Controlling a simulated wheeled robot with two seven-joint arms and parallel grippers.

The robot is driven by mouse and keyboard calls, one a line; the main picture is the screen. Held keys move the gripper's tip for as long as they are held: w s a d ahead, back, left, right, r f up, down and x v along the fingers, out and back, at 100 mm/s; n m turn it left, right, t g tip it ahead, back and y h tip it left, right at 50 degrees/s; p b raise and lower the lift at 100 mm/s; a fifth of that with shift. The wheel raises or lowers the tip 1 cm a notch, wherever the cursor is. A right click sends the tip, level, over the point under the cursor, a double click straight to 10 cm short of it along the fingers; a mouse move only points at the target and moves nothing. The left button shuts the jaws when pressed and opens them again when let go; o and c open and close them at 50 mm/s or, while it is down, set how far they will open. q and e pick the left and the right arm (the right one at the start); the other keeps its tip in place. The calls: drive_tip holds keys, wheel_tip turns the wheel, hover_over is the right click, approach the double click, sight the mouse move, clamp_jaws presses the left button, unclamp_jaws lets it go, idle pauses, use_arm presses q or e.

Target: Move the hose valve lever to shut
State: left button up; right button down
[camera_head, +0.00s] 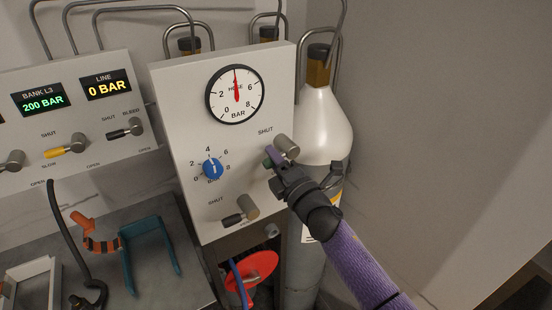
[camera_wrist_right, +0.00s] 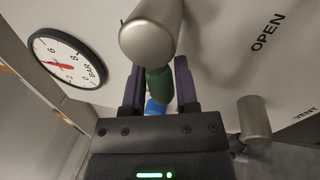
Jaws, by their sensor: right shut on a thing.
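The hose valve lever has a grey cylindrical hub (camera_head: 287,146) on the upright panel and a green handle (camera_head: 267,162), mostly hidden by my gripper. The handle points left and slightly down from the hub, below a SHUT label. My right gripper (camera_head: 272,165) is shut on this handle. In the right wrist view, the green handle (camera_wrist_right: 158,84) sits between the two dark fingers (camera_wrist_right: 158,92), below the large hub (camera_wrist_right: 151,32). An OPEN label is to its right there. The HOSE gauge (camera_head: 235,94) has its red needle pointing nearly straight up. My left gripper is not in view.
A blue knob (camera_head: 213,168) is left of the lever. The vent valve hub (camera_head: 248,206) is below it and also shows in the wrist view (camera_wrist_right: 254,118). A white gas cylinder (camera_head: 324,125) stands close behind on the right. A valve panel (camera_head: 75,137) is at left.

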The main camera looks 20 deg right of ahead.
drive_tip(key=shift+r+m+h+p, duration=0.2)
drive_tip(key=shift+r+m, duration=0.05)
drive_tip(key=shift+m, duration=0.45)
drive_tip(key=shift+r+m+h+p, duration=0.2)
drive_tip(key=shift+m, duration=0.5)
drive_tip(key=shift+c, duration=1.9)
unclamp_jaws()
drive_tip(key=v, duration=1)
drive_tip(key=shift+b, duration=0.3)
drive_tip(key=shift+f, duration=0.15)
